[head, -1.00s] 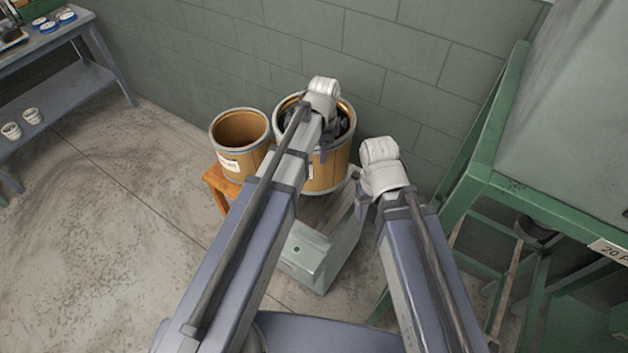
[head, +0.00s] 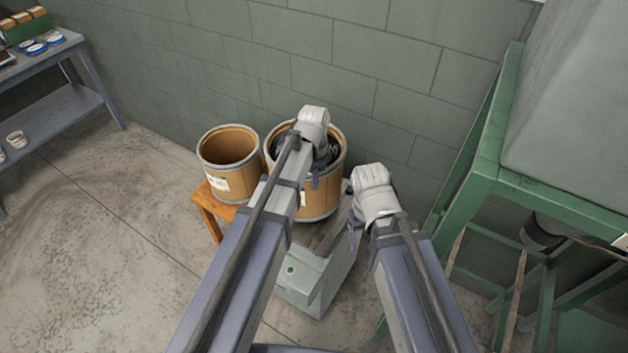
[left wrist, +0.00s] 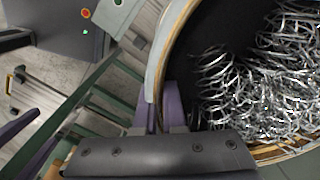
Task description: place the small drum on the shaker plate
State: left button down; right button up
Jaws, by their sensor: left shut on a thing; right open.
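A tan drum (head: 326,200) with a grey rim holds shiny metal coils. In the head view it is at the far end of the grey shaker plate (head: 334,235), over it; whether its base touches the plate is hidden. My left gripper (head: 316,178) is shut on the drum's near rim. The left wrist view shows the purple fingers (left wrist: 162,112) on either side of the drum wall, with the coils (left wrist: 265,80) inside. My right gripper (head: 354,232) is open and empty, beside the plate on the right, apart from the drum.
A second tan drum (head: 228,160), empty, stands left on an orange stool (head: 208,208). The shaker's grey box (head: 312,283) has a green light. A green frame (head: 470,190) stands at right, a block wall behind, a grey bench (head: 70,105) far left. The left floor is clear.

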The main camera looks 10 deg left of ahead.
pick_arm(q)
jog(key=shift+f+b, duration=1.7)
jog(key=shift+f, duration=0.25)
jog(key=c, duration=1)
grip_release()
notch_tip(320, 180, up, 12)
jog(key=p, duration=1.2)
jog(key=shift+r, duration=0.2)
jog(key=s+d+n, duration=0.2)
jog(key=s+n, duration=0.2)
jog(key=s, duration=0.4)
jog(key=s+d+n+y, duration=0.1)
jog(key=s+d+n, duration=0.1)
jog(key=s+n, duration=0.3)
jog(key=shift+s+n, duration=0.3)
jog(key=shift+s, duration=1.8)
